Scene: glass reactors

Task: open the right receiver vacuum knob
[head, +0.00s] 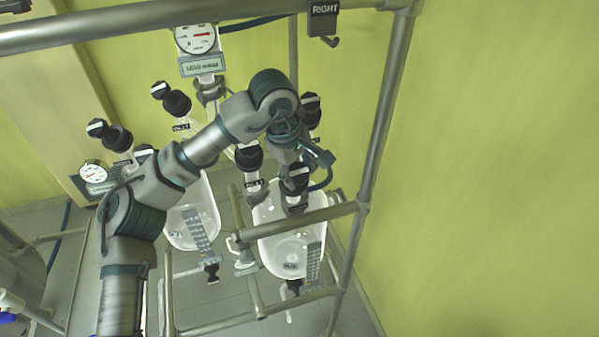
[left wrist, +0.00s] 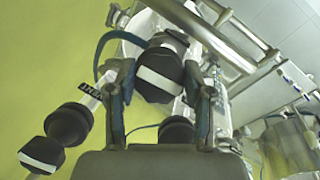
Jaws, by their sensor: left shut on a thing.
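My left gripper (head: 303,158) is above the receiver's top, reaching down among these knobs. In the left wrist view my left gripper's fingers (left wrist: 158,88) stand on both sides of a black knob with a white stripe (left wrist: 160,76) and are shut on it. This knob appears to be the front one (head: 295,182) in the head view. Its label is not readable. My right gripper is not in view.
A similar left receiver (head: 192,225) with knobs stands beside it. A knob by a VENT label (left wrist: 40,152) is near the gripper. Metal rails (head: 380,110) enclose the vessels. A gauge (head: 196,38) hangs above. The yellow wall (head: 490,170) fills the right side.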

